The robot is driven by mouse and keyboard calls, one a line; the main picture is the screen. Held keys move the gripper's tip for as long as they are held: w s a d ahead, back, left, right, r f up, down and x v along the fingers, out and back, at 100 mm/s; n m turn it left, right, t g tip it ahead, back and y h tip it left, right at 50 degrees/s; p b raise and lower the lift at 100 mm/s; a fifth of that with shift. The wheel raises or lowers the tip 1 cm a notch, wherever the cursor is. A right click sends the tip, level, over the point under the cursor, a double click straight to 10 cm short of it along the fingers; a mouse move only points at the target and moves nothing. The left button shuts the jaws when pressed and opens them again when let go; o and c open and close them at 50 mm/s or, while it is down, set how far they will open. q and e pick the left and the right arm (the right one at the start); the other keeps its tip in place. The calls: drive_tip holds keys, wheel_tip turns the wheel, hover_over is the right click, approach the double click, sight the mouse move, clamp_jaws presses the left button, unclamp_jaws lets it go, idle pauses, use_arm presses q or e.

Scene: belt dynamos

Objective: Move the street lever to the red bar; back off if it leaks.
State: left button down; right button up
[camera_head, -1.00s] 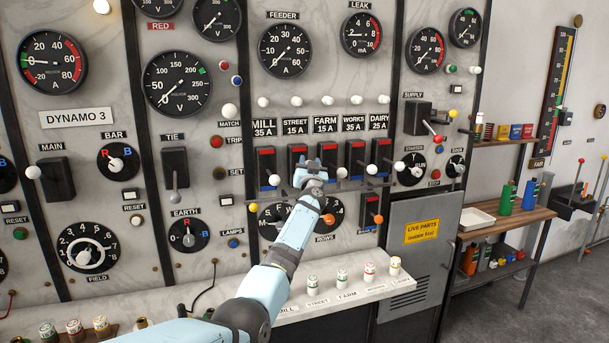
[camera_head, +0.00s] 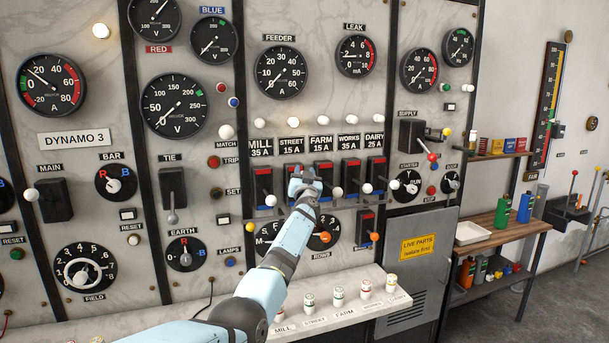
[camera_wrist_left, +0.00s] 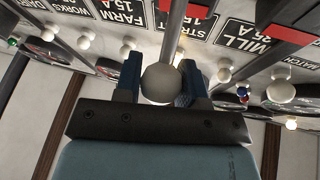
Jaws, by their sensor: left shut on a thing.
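The street lever's switch (camera_head: 293,170) sits under the STREET 15 A label (camera_head: 291,146), between the mill and farm switches. My left gripper (camera_head: 305,180) is in front of it and hides most of the lever. In the left wrist view its blue fingers (camera_wrist_left: 160,84) are shut on either side of the lever's pale round knob (camera_wrist_left: 160,80). The lever's grey shaft (camera_wrist_left: 175,32) runs up from the knob. A red bar (camera_wrist_left: 199,10) shows on the switch behind it. The leak gauge (camera_head: 355,50) has its needle toward the left, outside the red band. My right gripper is not in view.
The mill lever knob (camera_head: 271,200) is close on the left and the farm lever knob (camera_head: 338,191) close on the right. Works and dairy levers follow. Rotary dials lie below, partly behind my arm. A shelf with labelled pegs (camera_head: 338,297) juts out beneath.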

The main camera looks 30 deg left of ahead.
use_arm(q)
drive_tip(key=c, duration=1)
unclamp_jaws()
drive_tip(key=shift+a+r, duration=0.1)
drive_tip(key=shift+a, duration=0.05)
drive_tip(key=shift+o, duration=1.4)
drive_tip(key=shift+a, duration=0.1)
drive_tip(key=shift+s+d+f, duration=0.25)
drive_tip(key=shift+d+f, duration=0.05)
drive_tip(key=shift+d, duration=0.15)
drive_tip(key=v, duration=1.3)
drive_tip(key=shift+s+a, duration=0.15)
drive_tip(key=shift+a, duration=0.1)
